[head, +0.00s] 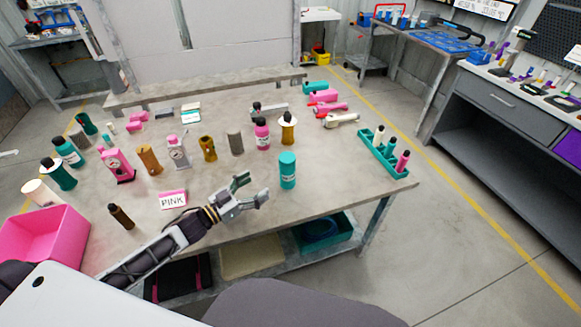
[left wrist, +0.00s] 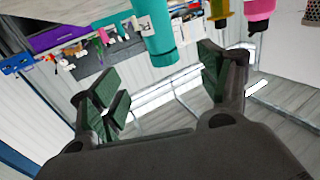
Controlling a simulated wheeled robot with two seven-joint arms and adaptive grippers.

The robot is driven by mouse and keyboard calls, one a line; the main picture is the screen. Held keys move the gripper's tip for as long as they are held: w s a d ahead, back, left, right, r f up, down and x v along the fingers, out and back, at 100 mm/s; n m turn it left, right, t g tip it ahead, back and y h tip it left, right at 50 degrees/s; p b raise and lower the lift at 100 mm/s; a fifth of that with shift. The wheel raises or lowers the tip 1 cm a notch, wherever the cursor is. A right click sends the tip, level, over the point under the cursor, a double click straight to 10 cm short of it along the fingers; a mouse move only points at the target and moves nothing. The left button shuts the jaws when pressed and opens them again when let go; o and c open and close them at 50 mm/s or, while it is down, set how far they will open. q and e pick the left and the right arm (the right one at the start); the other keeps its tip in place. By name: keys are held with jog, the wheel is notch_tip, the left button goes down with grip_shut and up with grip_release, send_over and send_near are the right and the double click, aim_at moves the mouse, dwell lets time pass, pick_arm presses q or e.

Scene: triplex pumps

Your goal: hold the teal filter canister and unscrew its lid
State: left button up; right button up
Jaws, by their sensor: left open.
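The teal filter canister (head: 288,172) stands upright near the front edge of the table, with its teal lid (head: 287,157) on top. My left gripper (head: 254,189) is open and empty, just to the left of the canister and apart from it, fingers pointing towards it. In the left wrist view the canister (left wrist: 158,34) appears upside down, beyond the two spread fingers (left wrist: 160,86) and between them in the picture. My right gripper is in neither view.
A yellow bottle (head: 288,130) and a pink bottle (head: 262,134) stand behind the canister. A teal tray (head: 381,158) holding several bottles is at right. A PINK sign (head: 173,199) and pink bin (head: 44,240) are at left. Bare table lies between canister and tray.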

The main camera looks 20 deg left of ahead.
aim_at(282, 168)
pick_arm(q)
jog(key=shift+w, duration=0.5)
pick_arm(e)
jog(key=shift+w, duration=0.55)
pick_arm(q)
jog(key=shift+r, duration=0.1)
jog(key=shift+x, duration=4)
jog(key=shift+w+d, duration=0.15)
jog(key=shift+w, duration=0.05)
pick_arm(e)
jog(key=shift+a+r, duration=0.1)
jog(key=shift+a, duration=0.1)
pick_arm(q)
jog(key=shift+w+d, duration=0.1)
jog(key=shift+p+x, duration=0.35)
jog(key=shift+x, duration=1.85)
jog(key=shift+w+d, duration=0.2)
jog(key=shift+d, duration=0.05)
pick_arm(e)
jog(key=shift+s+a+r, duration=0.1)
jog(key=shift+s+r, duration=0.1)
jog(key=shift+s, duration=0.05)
pick_arm(q)
jog(key=shift+c, duration=0.3)
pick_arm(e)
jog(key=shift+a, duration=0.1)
pick_arm(q)
jog(key=c, duration=1.5)
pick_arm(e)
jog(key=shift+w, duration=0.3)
